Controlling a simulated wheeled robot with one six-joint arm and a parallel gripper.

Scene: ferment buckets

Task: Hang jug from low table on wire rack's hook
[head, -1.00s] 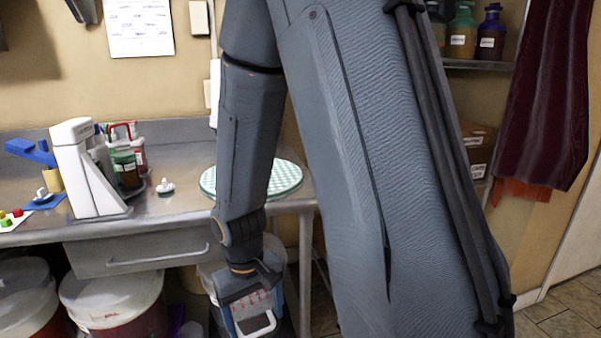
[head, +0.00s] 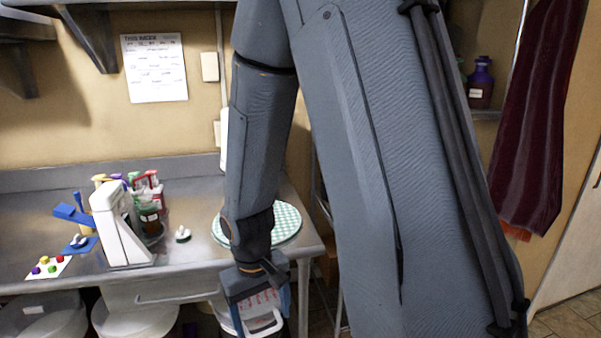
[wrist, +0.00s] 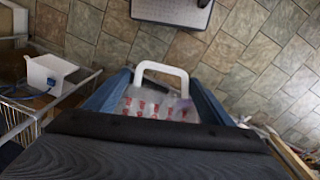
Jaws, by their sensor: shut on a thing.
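The jug (wrist: 150,103) is clear with red markings and a white handle (wrist: 163,70). It sits between the two blue-grey fingers of my gripper (wrist: 160,98), which is shut on it, with the handle sticking out beyond the fingers. In the head view the jug (head: 262,308) shows below my gripper (head: 256,286), partly cut off by the bottom edge. A wire rack (wrist: 20,125) shows at the left of the wrist view; I cannot make out its hook. A grey flat top (wrist: 172,10) at the top of the wrist view may be the low table.
A white container (wrist: 48,72) stands by the wire rack. A steel counter (head: 190,262) holds a white machine (head: 118,225), bottles and a checked round board (head: 285,224). White buckets (head: 125,318) stand under it. Tiled floor (wrist: 250,45) is open ahead.

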